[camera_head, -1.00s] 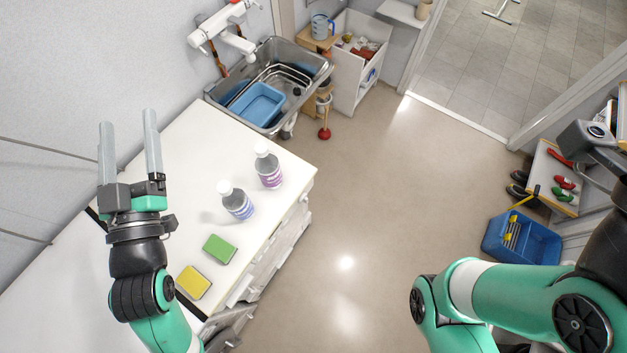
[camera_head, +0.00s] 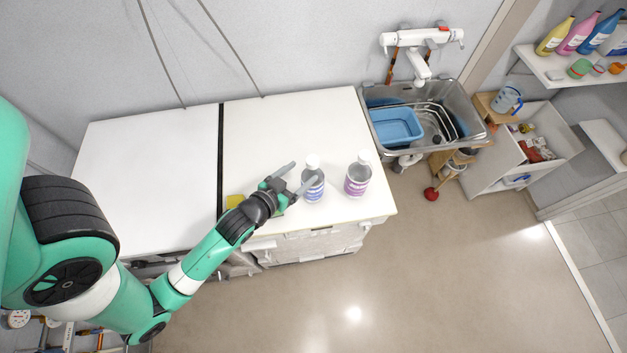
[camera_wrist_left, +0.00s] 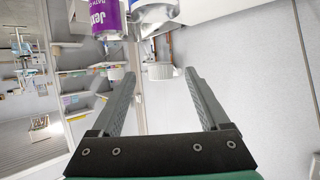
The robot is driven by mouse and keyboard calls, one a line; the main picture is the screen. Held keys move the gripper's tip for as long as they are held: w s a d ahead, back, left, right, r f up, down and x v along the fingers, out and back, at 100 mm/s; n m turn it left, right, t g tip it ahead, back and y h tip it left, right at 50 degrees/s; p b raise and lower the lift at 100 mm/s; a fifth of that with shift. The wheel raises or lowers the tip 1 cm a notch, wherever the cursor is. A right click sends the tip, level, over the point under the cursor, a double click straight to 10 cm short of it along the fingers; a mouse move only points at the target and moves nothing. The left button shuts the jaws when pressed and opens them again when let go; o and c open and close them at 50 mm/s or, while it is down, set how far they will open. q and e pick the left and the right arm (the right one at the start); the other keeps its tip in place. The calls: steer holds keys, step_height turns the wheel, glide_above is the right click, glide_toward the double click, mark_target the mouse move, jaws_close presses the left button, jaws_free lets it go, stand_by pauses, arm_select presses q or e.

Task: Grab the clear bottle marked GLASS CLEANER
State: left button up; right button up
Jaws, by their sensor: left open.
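A clear bottle with a white cap and a blue-and-white label (camera_head: 314,193) stands upright on the white worktop; its label is too small to read here. A similar bottle with a purple label (camera_head: 357,180) stands to its right. My left gripper (camera_head: 302,175) is open and empty, its fingers pointing toward the blue-labelled bottle from the left, one fingertip overlapping it in the picture. In the left wrist view the blue-labelled bottle (camera_wrist_left: 152,10) lies ahead, in line with the gap between the fingers, and the purple-labelled one (camera_wrist_left: 110,18) is beside it. My right gripper is out of view.
A yellow sponge (camera_head: 235,201) lies by my left wrist, which partly hides a green sponge. A metal sink (camera_head: 462,103) with a blue tub (camera_head: 397,126) adjoins the worktop's right end. The worktop behind the bottles is clear.

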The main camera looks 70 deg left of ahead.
mark_target(309, 167)
arm_select(q)
steer(key=x, duration=0.6)
steer(key=shift+w+a+f, duration=0.15)
steer(key=shift+w+f, duration=0.1)
jaws_close()
steer(key=shift+r, duration=0.1)
stand_by(1.1)
